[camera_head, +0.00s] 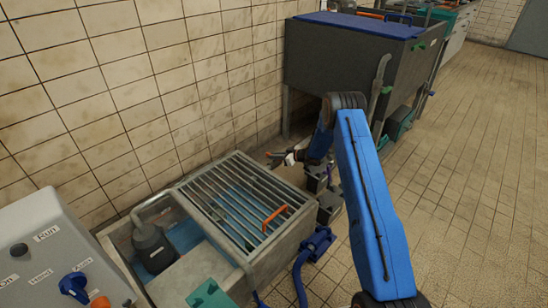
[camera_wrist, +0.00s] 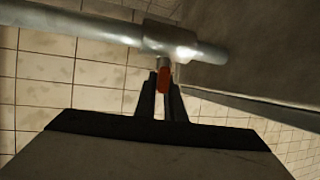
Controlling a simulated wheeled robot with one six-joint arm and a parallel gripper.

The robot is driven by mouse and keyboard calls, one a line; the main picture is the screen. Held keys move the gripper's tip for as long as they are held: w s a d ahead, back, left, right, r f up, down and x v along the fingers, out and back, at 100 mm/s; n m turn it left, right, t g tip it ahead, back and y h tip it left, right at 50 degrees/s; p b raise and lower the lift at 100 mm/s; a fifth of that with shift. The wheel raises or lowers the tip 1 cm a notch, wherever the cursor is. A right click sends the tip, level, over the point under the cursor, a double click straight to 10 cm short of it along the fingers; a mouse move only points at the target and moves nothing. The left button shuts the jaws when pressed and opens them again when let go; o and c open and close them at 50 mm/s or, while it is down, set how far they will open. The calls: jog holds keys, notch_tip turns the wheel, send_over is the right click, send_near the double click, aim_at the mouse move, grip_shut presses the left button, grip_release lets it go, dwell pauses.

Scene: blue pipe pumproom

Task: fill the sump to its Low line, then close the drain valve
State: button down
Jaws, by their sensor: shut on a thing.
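The sump (camera_head: 258,253) is a concrete basin at lower centre in the head view, partly covered by a metal grate (camera_head: 235,195). Bluish water shows inside, and a dark pump (camera_head: 152,247) stands in its open left part. I cannot make out a Low line. My gripper (camera_head: 281,158) is beyond the sump's far right corner, near the wall. In the wrist view, my gripper's black fingers (camera_wrist: 161,100) are shut on an orange-red valve handle (camera_wrist: 164,76) under a grey pipe fitting (camera_wrist: 170,42). I cannot tell which valve this is or how far it is turned.
A control box (camera_head: 60,255) with a blue knob is at lower left. A large grey tank (camera_head: 340,65) with a blue top stands behind my arm. An orange handle (camera_head: 275,217) lies over the grate. A blue pipe (camera_head: 300,270) is beside the sump. The tiled floor (camera_head: 475,170) at right is clear.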

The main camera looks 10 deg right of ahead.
dwell(0.4)
jog(key=c, duration=1.8)
grip_release()
jog(key=shift+c, duration=0.2)
jog(key=v, duration=1.7)
jog(key=shift+d+r, duration=0.2)
jog(key=shift+d, duration=0.1)
